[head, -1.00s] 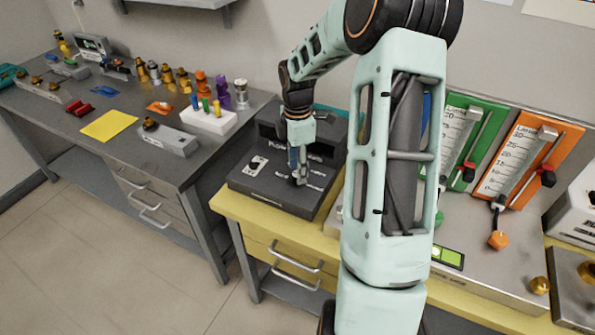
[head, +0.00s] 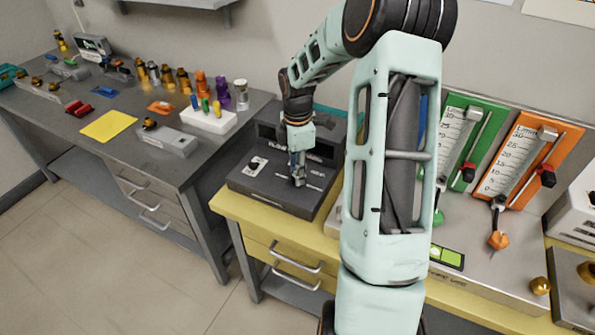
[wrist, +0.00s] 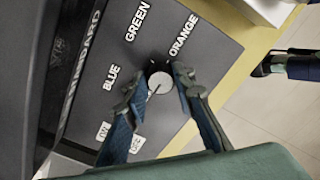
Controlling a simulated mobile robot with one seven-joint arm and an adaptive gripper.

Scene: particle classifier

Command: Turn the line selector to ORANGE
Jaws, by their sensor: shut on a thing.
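The line selector is a small round grey knob (wrist: 160,83) on the dark top of a device box (head: 262,188). In the wrist view, BLUE, GREEN and ORANGE are printed in white around it, with ORANGE (wrist: 183,35) up and to the right. A thin line shows on the knob's lower left, but which label the knob points at is unclear. My gripper (wrist: 156,84) is shut on the knob, with one finger on each side. In the head view my gripper (head: 298,181) reaches down to the box top, and its fingers hide the knob.
A second switch (head: 257,163) sits on the box's left part. Green (head: 464,135) and orange (head: 530,160) gauge panels stand to the right, behind my arm. A grey bench (head: 60,130) with several small parts is on the left, and the floor between is clear.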

